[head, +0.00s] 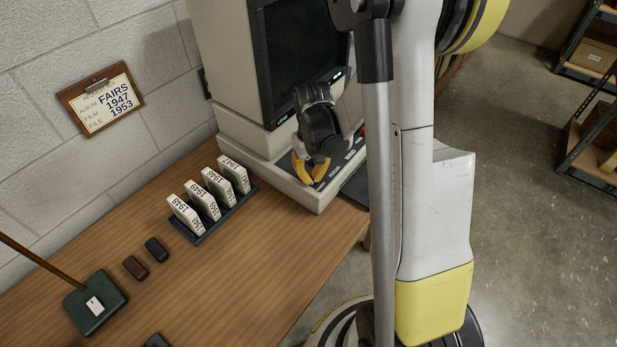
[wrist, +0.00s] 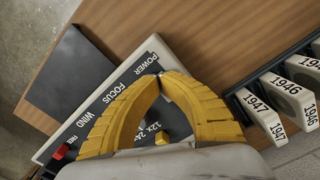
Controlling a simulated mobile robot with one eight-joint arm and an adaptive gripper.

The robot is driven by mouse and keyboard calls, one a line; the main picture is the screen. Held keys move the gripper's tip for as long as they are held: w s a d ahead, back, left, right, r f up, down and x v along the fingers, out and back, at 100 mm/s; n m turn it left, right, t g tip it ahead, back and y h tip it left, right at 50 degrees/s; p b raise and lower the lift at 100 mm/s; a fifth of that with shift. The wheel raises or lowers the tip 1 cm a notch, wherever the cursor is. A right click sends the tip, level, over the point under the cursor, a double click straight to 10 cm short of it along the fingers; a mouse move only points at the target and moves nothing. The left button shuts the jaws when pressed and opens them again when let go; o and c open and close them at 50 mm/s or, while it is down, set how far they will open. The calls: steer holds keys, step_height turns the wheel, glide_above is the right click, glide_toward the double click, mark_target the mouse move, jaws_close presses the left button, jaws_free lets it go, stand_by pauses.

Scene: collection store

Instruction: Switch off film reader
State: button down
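The film reader (head: 225,75) is a beige machine with a dark screen, at the back end of the wooden table. Its black control panel shows in the wrist view (wrist: 100,88), lettered POWER, FOCUS and WIND, with a red knob (wrist: 61,151) near WIND. Small green lights (head: 283,119) glow under the screen. My gripper (head: 311,182) is low over the panel's front corner. In the wrist view its yellow fingertips (wrist: 159,77) meet beside the POWER label, with nothing clearly held. The fingers hide the power switch and part of the panel; contact cannot be told.
A dark rack (head: 212,220) of white labelled boxes stands close in front of the reader. Two small dark objects (head: 136,267) and a green box (head: 95,302) lie nearer. A notice board (head: 101,100) hangs on the wall. Shelves (head: 590,135) stand far right.

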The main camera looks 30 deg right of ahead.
steer(key=shift+r, duration=0.1)
steer(key=shift+r+p, duration=2.45)
steer(key=shift+r, duration=0.9)
steer(key=shift+a+r, duration=0.15)
steer(key=shift+r, duration=0.2)
steer(key=s+a+r+n+t, duration=0.1)
steer(key=s+a+r+t, duration=0.2)
steer(key=s+a+r, duration=0.2)
steer(key=s+a+r+n+t+b, duration=0.1)
steer(key=s+a+r+t, duration=0.3)
steer(key=a+r, duration=0.4)
steer(key=v, duration=0.3)
steer(key=shift+b, duration=0.3)
steer(key=shift+r, duration=0.1)
